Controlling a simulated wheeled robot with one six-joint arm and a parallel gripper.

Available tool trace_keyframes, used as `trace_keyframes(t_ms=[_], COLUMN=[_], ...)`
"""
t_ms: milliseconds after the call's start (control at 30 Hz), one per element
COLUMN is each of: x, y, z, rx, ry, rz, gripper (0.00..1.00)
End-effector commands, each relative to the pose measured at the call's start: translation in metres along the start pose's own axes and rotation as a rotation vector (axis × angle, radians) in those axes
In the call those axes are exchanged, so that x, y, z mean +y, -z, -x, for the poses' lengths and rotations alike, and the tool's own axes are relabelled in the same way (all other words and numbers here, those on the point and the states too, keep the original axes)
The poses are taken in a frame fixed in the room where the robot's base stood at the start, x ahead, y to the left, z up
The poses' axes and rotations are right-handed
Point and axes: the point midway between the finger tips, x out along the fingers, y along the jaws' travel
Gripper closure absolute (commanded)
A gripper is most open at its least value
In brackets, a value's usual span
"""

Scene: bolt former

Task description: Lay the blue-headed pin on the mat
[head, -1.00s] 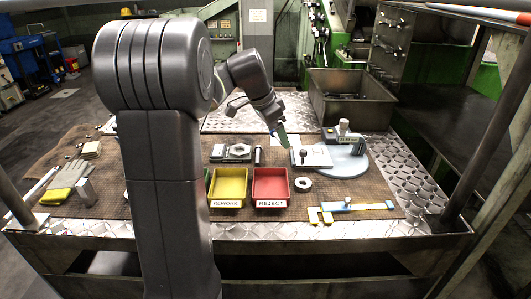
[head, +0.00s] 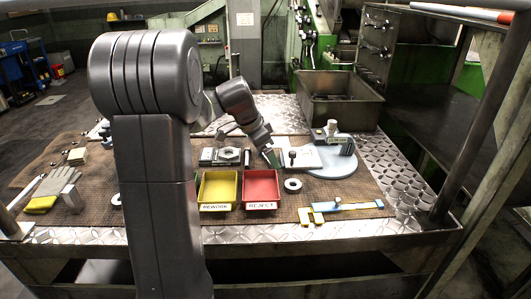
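A brown woven mat (head: 345,226) covers much of the metal bench. My gripper (head: 273,160), with dark green fingers, points down at the left edge of a white plate (head: 309,157). Its fingertips are too small to show whether they are open or shut, or hold anything. A dark-headed pin (head: 292,156) stands at the plate, just right of the fingers; its head colour is not clear. A small dark blue piece (head: 106,131) lies at the left, partly beside my arm; I cannot tell whether it is a pin.
A yellow REWORK tray (head: 216,206) and a red REJECT tray (head: 262,205) stand in front of my gripper. A pale ring (head: 293,184), a round grey-blue disc (head: 341,168) and a yellow-and-blue tool (head: 343,206) lie to the right. A metal bin (head: 341,112) stands behind.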

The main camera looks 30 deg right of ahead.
Motion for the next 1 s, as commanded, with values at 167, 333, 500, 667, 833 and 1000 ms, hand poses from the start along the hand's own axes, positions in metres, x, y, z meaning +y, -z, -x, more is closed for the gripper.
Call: trace_keyframes(t_ms=[167, 333, 500, 667, 833, 1000], x=[0.000, 0.000, -0.001, -0.001, -0.001, -0.001], y=[0.000, 0.001, 0.002, 0.002, 0.002, 0.002], z=[0.000, 0.003, 0.026, 0.062, 0.096, 0.117], rx=[0.000, 0.000, 0.002, 0.001, 0.001, 0.001], ry=[0.000, 0.000, 0.005, 0.005, 0.004, 0.002], rz=[0.000, 0.000, 0.000, 0.000, 0.000, 0.000], gripper=[0.06, 0.06, 0.06, 0.06, 0.06, 0.06])
